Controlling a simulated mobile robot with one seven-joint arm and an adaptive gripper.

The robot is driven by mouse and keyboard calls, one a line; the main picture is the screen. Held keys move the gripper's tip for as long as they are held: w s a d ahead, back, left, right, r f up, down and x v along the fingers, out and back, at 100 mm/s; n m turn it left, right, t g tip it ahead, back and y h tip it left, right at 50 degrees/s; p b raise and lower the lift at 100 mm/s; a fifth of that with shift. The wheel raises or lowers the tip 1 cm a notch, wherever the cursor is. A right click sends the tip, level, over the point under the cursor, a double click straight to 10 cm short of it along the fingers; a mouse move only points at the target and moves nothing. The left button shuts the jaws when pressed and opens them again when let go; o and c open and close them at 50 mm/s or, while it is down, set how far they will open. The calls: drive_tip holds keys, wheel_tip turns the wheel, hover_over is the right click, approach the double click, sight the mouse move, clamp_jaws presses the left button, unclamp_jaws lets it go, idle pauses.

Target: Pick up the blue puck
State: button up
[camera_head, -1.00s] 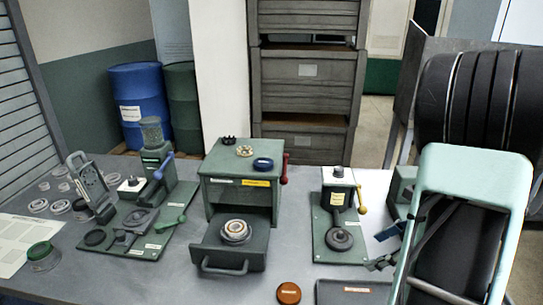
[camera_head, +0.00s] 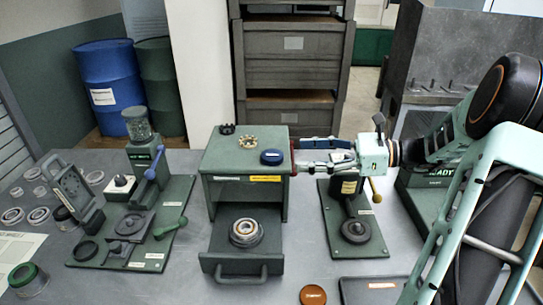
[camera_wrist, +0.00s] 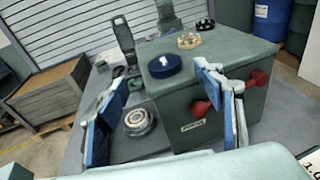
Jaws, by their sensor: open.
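The blue puck (camera_head: 272,157) lies flat on top of the green cabinet (camera_head: 223,163), near its right front corner. In the wrist view the blue puck (camera_wrist: 164,66) shows beyond and between my fingertips. My gripper (camera_head: 297,157) is open and level, its fingers pointing left, just to the right of the puck and apart from it as far as I can see. In the wrist view my gripper (camera_wrist: 161,73) has its two blue-padded fingers spread wide with nothing between them.
A brass ring (camera_head: 248,142) and a dark toothed ring (camera_head: 227,129) share the cabinet top. The open drawer (camera_head: 242,268) below holds a stacked bearing (camera_head: 245,232). A press with a yellow-knobbed lever (camera_head: 374,190) stands under my gripper. Red knobs (camera_wrist: 258,78) jut from the cabinet's side.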

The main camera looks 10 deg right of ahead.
sight(276, 155)
drive_tip(key=x, duration=0.6)
drive_tip(key=shift+w+a+f, duration=0.2)
drive_tip(key=shift+w+f, duration=0.1)
drive_tip(key=shift+w, duration=0.1)
drive_tip(key=c, duration=1.3)
